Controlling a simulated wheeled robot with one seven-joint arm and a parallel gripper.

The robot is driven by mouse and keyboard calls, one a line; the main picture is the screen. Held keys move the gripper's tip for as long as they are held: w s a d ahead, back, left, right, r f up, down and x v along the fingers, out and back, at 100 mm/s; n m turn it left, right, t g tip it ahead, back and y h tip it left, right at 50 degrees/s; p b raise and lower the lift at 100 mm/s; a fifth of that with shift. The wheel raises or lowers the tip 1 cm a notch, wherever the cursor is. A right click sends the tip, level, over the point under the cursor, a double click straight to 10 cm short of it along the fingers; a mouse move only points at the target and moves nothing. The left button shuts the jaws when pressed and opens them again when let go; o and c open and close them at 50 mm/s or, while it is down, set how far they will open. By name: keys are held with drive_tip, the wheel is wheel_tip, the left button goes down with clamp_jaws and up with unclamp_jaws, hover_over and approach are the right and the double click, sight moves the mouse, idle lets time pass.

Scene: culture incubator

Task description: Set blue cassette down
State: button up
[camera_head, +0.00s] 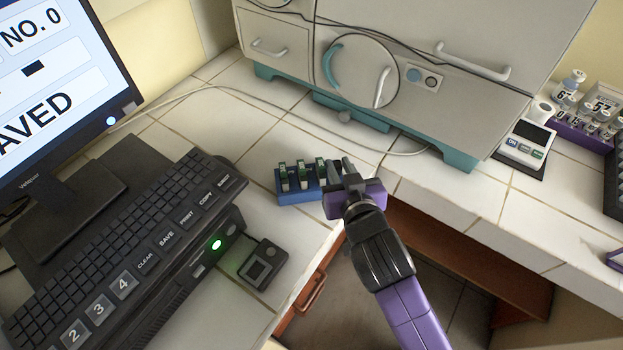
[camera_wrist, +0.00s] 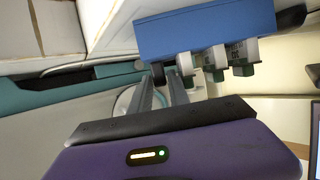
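The blue cassette (camera_head: 297,197) is at the counter's front edge, holding a row of pale vials with dark green tops (camera_head: 302,172). In the wrist view the cassette (camera_wrist: 205,32) spans the top, its vials (camera_wrist: 240,55) pointing down in the picture. My gripper (camera_head: 341,171) is at the cassette's right end in the head view. Its two narrow fingers (camera_wrist: 167,92) reach to the cassette's left end in the wrist view, with a small gap showing between them. Whether they clamp the cassette is not clear. I cannot tell whether the cassette touches the counter.
A grey incubator (camera_head: 430,70) with teal feet stands behind. The keyboard (camera_head: 130,250), monitor (camera_head: 60,90) and a small black device (camera_head: 263,265) are at left. A cable (camera_head: 270,108) crosses the tiles. A scale (camera_head: 524,146) and purple bottle rack (camera_head: 580,130) stand at right.

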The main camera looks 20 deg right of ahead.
drive_tip(key=x, duration=0.4)
drive_tip(key=shift+w+r+p, duration=0.1)
drive_tip(key=shift+w+p, duration=0.05)
drive_tip(key=shift+p, duration=0.15)
drive_tip(key=shift+c, duration=0.2)
clamp_jaws()
